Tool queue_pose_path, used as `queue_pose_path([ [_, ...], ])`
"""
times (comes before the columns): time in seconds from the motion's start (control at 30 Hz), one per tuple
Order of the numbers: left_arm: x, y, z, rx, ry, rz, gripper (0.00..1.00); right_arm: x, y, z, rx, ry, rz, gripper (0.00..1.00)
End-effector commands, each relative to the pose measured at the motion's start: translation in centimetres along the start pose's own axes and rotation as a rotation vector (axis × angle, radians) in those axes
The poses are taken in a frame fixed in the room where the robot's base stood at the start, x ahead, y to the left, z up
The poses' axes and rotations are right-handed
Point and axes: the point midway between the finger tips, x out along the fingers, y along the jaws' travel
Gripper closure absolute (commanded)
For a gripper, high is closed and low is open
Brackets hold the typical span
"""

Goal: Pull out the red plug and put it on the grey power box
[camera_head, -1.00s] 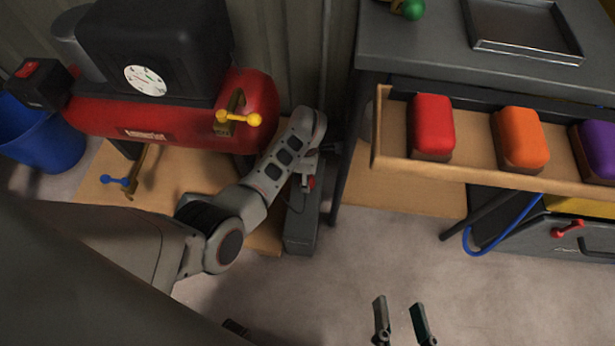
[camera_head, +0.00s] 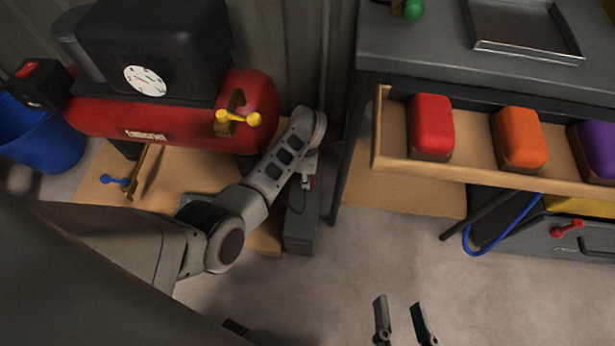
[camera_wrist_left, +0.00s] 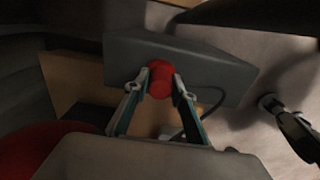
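The red plug (camera_wrist_left: 160,80) sits between the two fingertips of my left gripper (camera_wrist_left: 162,82) in the left wrist view. The fingers press against its sides. I cannot tell whether the plug touches the box. My right gripper (camera_head: 400,318) is open and empty over the floor.
A red compressor (camera_head: 180,125) stands left of my left arm on a wooden board (camera_head: 168,172). The metal bench (camera_head: 420,45) is at right, with an open drawer (camera_head: 378,150) holding coloured blocks. A dark cable (camera_wrist_left: 217,102) curves near the plug.

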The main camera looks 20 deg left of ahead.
Motion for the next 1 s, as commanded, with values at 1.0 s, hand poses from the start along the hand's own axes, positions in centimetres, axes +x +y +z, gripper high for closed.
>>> queue_pose_path([
  [1.0,-2.8,0.2,0.1,0.0,-0.001,0.003,1.0,-0.1,-0.7,-3.4,-0.025,0.059,-0.013,0.6],
])
